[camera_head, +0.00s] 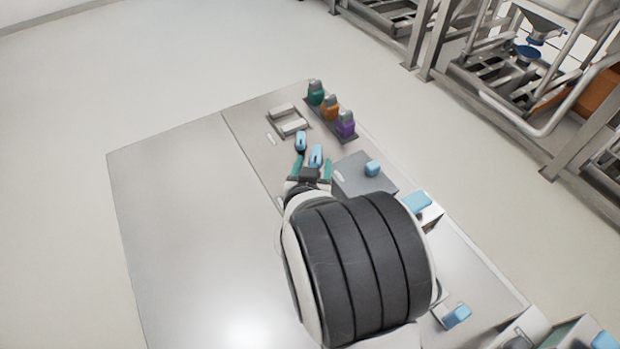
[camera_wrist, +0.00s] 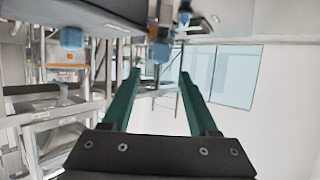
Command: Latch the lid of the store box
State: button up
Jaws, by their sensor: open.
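A grey box (camera_head: 350,187) with a flat top stands on the bench, just right of my gripper. A light blue block (camera_head: 372,168) is on its top. I take this for the store box, but no label shows. A dark box edge (camera_wrist: 85,12) with a blue block (camera_wrist: 71,39) shows at the top of the wrist view. My gripper (camera_head: 313,168) is open, with two green fingers apart and nothing between them; it also shows in the wrist view (camera_wrist: 160,78). The latch cannot be made out, and my arm hides part of the bench.
Two light blue pieces (camera_head: 316,155) (camera_head: 300,141) lie just beyond my gripper. Green, orange and purple bottles (camera_head: 331,107) stand in a row at the back. A white box with a blue top (camera_head: 416,203) is at right. The bench's left half (camera_head: 180,220) is clear.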

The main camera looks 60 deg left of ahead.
jog(key=v, duration=0.9)
jog(key=shift+d, duration=0.15)
